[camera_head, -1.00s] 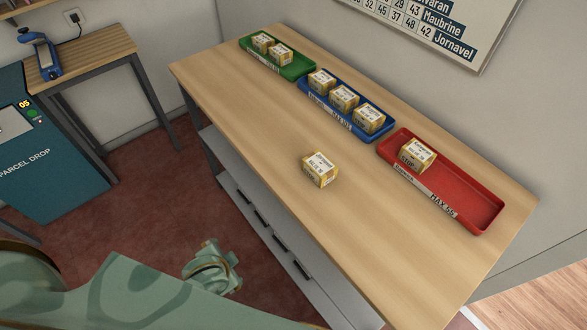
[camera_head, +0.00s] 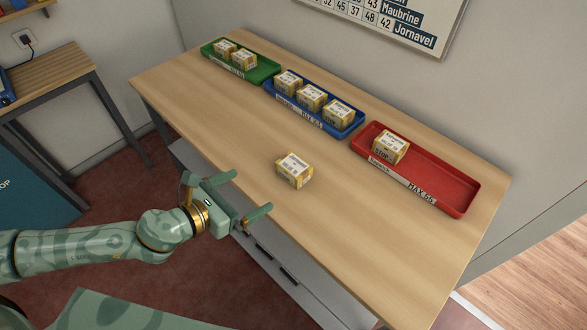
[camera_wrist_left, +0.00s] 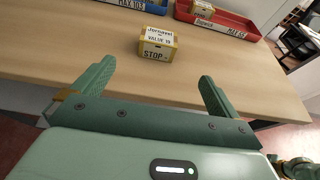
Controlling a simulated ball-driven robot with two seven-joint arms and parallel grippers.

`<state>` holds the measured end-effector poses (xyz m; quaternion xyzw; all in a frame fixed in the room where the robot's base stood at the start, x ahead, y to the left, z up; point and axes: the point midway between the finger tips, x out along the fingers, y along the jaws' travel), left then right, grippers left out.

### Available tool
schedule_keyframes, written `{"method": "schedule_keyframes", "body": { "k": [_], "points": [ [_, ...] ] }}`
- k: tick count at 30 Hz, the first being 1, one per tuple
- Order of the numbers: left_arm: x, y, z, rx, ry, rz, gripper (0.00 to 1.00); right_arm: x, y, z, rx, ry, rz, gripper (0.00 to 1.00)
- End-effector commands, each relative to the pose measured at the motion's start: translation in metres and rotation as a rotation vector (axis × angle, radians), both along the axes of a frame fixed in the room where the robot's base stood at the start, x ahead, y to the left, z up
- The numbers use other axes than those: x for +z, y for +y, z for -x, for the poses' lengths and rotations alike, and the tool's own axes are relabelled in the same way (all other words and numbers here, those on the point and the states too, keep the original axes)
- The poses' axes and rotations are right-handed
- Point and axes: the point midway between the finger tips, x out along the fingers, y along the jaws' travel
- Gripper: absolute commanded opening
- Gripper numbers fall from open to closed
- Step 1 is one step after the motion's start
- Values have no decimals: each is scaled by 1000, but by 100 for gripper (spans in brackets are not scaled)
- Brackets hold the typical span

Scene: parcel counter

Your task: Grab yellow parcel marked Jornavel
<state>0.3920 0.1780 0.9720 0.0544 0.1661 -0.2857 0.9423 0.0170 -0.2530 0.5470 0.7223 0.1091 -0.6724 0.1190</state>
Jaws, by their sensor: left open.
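The yellow parcel (camera_head: 294,170) with a white label stands alone on the wooden counter, in front of the trays. In the left wrist view the parcel (camera_wrist_left: 158,45) reads "Jornavel", "VALUE 10" and "STOP", and sits ahead, between the lines of the two fingers. My left gripper (camera_head: 250,196) is open and empty at the counter's front edge, to the left of the parcel and apart from it. Its two fingers also show in the left wrist view (camera_wrist_left: 153,88). My right gripper does not show clearly in any view.
Behind the parcel stand a green tray (camera_head: 268,75) with two parcels, a blue tray (camera_head: 357,123) with three, and a red tray (camera_head: 450,188) with one. The counter (camera_head: 350,230) is clear around the lone parcel. A wall board (camera_head: 385,20) hangs behind.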

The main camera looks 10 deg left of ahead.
Motion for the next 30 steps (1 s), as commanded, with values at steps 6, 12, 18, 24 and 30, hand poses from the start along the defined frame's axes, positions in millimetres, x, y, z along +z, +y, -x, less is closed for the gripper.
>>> {"method": "schedule_keyframes", "body": {
  "k": [6, 12, 18, 24, 30],
  "points": [
    [-18, -30, -43, 2, -2, 8, 98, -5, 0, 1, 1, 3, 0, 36],
    [-32, -48, -71, 4, 1, 8, 98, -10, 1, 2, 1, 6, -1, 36],
    [-38, -56, -84, 3, 2, 8, 98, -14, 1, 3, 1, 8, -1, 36],
    [-52, -70, -111, 5, 2, 8, 98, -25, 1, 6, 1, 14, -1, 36],
    [-54, -76, -120, 5, 3, 8, 98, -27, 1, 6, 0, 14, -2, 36]
  ]
}}
